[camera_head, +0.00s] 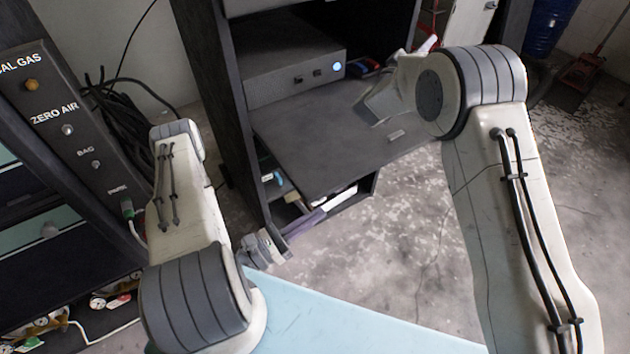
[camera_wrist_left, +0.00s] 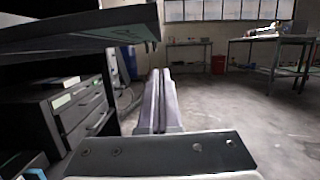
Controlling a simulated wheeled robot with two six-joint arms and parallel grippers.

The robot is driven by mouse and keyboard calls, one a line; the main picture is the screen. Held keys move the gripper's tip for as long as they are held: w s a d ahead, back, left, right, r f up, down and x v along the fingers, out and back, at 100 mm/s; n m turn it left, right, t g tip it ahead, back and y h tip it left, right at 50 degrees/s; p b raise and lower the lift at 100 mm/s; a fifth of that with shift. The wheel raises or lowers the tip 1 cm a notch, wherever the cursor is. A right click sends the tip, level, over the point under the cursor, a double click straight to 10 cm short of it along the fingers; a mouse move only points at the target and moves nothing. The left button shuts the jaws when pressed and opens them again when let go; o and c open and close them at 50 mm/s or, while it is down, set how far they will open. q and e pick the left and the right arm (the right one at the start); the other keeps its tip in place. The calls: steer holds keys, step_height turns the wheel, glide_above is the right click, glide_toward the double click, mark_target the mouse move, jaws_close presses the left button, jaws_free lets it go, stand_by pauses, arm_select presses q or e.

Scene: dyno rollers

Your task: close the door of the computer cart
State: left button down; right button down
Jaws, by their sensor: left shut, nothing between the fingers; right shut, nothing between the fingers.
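The computer cart (camera_head: 215,95) is a dark upright cabinet at the upper middle of the head view. Its door (camera_head: 320,135) appears to be the dark flat panel, folded out roughly level, with a small light handle or label near its front edge. My left gripper (camera_head: 308,222) is shut and empty, in front of and below the panel. In the left wrist view its fingers (camera_wrist_left: 160,100) are together, with the panel edge (camera_wrist_left: 80,28) above and to the left. My right gripper (camera_head: 378,103) is over the panel's right part, shut; its fingertips are hard to make out, and contact is unclear.
A grey computer (camera_head: 290,75) with a blue light sits inside the cart behind the panel. Lower shelves (camera_head: 295,190) below it hold small items. A gas panel (camera_head: 65,120) stands at left. A pale blue surface (camera_head: 340,320) lies in front. Open floor (camera_head: 400,235) lies right of the cart.

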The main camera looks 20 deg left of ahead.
mark_target(320, 198)
arm_select(q)
steer(key=shift+w+d+r, duration=0.1)
steer(key=shift+r, duration=0.95)
steer(key=shift+w+r, duration=0.1)
steer(key=shift+r, duration=0.95)
steer(key=shift+r, duration=0.85)
arm_select(e)
steer(key=c, duration=0.9)
jaws_free()
steer(key=shift+s, duration=0.1)
